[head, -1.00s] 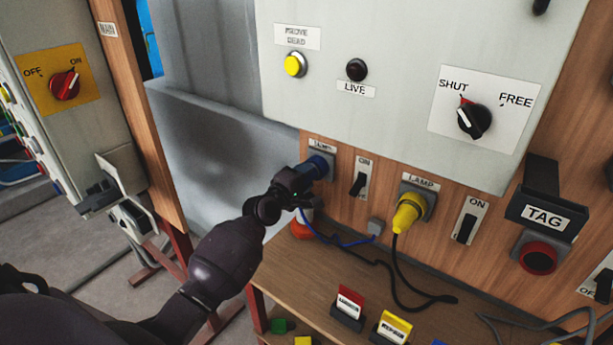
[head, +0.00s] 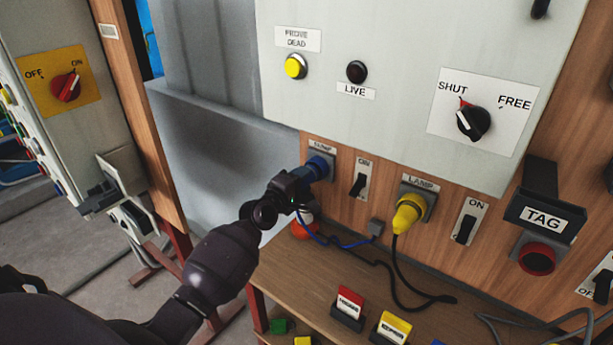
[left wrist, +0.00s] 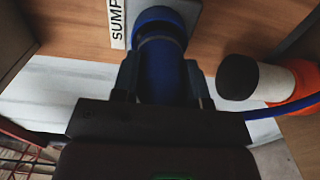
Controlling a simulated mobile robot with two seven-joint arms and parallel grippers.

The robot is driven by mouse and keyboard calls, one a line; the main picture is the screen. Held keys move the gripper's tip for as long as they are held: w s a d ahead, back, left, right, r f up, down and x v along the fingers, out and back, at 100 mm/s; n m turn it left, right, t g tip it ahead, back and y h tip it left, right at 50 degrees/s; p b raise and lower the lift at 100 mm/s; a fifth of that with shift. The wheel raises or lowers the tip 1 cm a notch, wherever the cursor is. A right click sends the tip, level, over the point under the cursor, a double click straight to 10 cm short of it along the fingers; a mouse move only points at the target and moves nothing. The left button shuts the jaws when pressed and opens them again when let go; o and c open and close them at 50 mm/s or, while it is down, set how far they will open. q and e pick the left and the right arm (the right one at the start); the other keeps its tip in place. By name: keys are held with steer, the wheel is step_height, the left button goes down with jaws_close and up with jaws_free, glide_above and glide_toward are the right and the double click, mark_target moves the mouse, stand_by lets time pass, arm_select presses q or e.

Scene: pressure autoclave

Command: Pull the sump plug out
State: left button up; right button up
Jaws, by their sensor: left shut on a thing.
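The blue sump plug (head: 317,169) sits at its socket under the SUMP label on the wood panel. My left gripper (head: 303,178) is shut on the plug's body. In the left wrist view the blue plug (left wrist: 162,70) lies between the two fingers, with its front end at the blue socket ring (left wrist: 158,22). The SUMP label (left wrist: 117,22) is beside it. A blue cable (head: 335,240) hangs from the plug. The gripper hides part of the plug in the head view. My right gripper is not in view.
A switch (head: 360,180) marked ON is just right of the plug. The yellow lamp plug (head: 408,214) is further right. An orange and white object (head: 302,226) stands below the gripper. The wooden shelf (head: 300,285) carries coloured tags and cables.

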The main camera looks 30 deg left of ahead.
arm_select(q)
steer(key=s+p, duration=0.1)
steer(key=s, duration=0.4)
steer(key=shift+a, duration=0.2)
stand_by(0.5)
